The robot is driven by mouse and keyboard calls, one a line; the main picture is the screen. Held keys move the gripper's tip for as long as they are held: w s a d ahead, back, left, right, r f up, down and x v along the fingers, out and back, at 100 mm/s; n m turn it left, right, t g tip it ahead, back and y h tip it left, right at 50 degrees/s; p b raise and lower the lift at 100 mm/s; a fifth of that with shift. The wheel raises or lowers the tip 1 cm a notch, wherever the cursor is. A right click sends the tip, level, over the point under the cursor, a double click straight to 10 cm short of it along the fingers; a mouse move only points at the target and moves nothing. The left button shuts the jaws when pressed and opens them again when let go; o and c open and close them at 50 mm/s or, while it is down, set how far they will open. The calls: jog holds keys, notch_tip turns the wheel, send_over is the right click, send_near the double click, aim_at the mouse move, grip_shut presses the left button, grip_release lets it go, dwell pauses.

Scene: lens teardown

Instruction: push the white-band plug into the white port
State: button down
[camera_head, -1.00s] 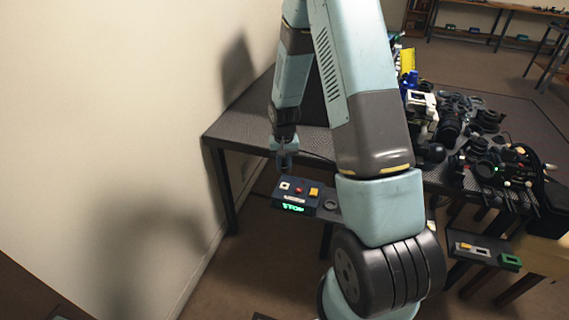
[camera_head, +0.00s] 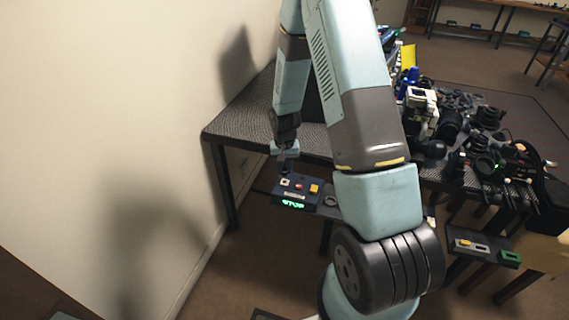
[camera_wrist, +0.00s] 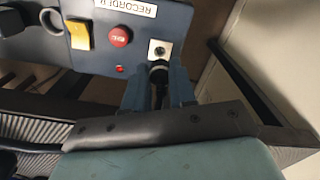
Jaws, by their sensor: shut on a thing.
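The white port (camera_wrist: 160,48) is a pale square with a dark centre on the dark blue recorder box (camera_wrist: 140,50). The box also shows in the head view (camera_head: 302,199), with the white port (camera_head: 285,183) on its top left. My gripper (camera_wrist: 160,75) is shut on a dark plug (camera_wrist: 157,74), whose front end is right at the near edge of the port. I cannot tell whether it has entered the hole. The fingers hide much of the plug. In the head view my gripper (camera_head: 286,160) is just above the port.
Beside the port are a red button (camera_wrist: 120,36) and a yellow switch (camera_wrist: 80,34). A dark ring (camera_wrist: 51,20) lies further left. The table (camera_head: 240,125) stands behind, with lens parts crowded on its right side. The wall is close on the left.

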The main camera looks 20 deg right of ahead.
aim_at(285, 170)
jog(key=shift+f, duration=1.05)
jog(key=shift+s, duration=0.2)
dwell(1.3)
jog(key=shift+f, duration=0.55)
dwell(0.4)
jog(key=c, duration=0.8)
grip_release()
jog(key=shift+c, duration=0.2)
notch_tip(285, 170, up, 14)
jog(key=shift+f, duration=0.2)
jog(key=shift+w, duration=0.1)
